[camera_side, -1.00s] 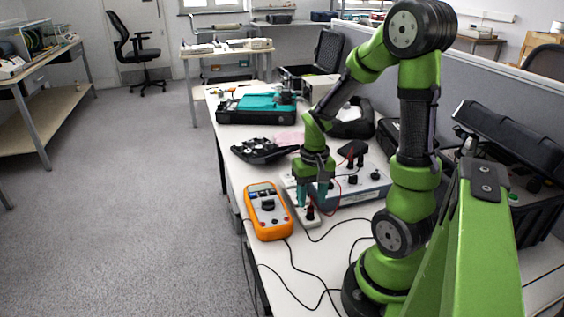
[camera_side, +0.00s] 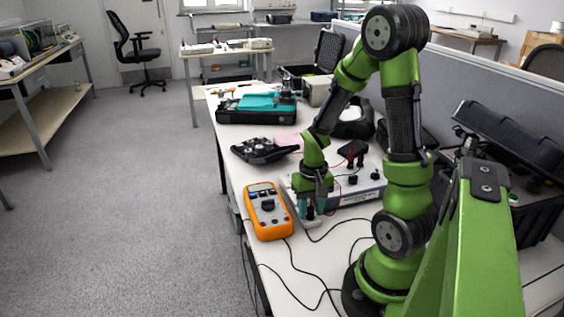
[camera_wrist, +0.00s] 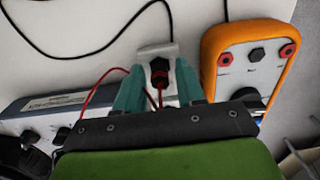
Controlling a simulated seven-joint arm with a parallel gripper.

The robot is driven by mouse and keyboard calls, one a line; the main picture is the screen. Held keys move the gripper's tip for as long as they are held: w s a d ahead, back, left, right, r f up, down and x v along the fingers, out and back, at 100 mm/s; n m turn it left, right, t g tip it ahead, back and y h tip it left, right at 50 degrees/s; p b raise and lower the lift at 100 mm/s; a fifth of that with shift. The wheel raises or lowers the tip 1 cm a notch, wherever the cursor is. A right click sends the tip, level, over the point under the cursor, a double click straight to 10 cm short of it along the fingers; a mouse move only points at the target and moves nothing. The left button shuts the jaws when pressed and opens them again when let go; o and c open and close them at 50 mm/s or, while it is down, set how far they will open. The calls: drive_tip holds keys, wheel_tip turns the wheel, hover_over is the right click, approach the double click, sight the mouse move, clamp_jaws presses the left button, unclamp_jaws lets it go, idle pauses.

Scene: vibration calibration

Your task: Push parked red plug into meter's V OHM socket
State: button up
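The orange meter (camera_side: 268,225) lies on the bench, left of my gripper in the side view. In the wrist view its end face (camera_wrist: 250,70) shows two red sockets and a black one between them; the labels are too small to read. My gripper (camera_side: 312,212) points down over the pale parking block (camera_wrist: 158,48). In the wrist view its teal fingers (camera_wrist: 161,80) are open, on either side of the red plug (camera_wrist: 160,97), with gaps visible. A dark plug or socket part (camera_wrist: 159,66) shows just beyond it. The red plug's lower end is hidden.
A grey instrument box (camera_side: 360,190) with knobs stands close right of my gripper. Red and black leads (camera_side: 300,265) run over the white bench.

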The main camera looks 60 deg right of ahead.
sight(310, 207)
clamp_jaws()
drive_tip(key=shift+r, duration=0.9)
idle(0.9)
drive_tip(key=shift+r, duration=1.65)
drive_tip(key=w+a+r, duration=0.1)
drive_tip(key=w+a, duration=0.1)
drive_tip(key=a, duration=0.1)
drive_tip(key=w+a+r, duration=0.1)
drive_tip(key=w+a, duration=0.1)
drive_tip(key=shift+r, duration=0.3)
drive_tip(key=shift+w+a, duration=0.2)
drive_tip(key=shift+f, duration=1.55)
drive_tip(key=shift+f, duration=1)
idle(0.6)
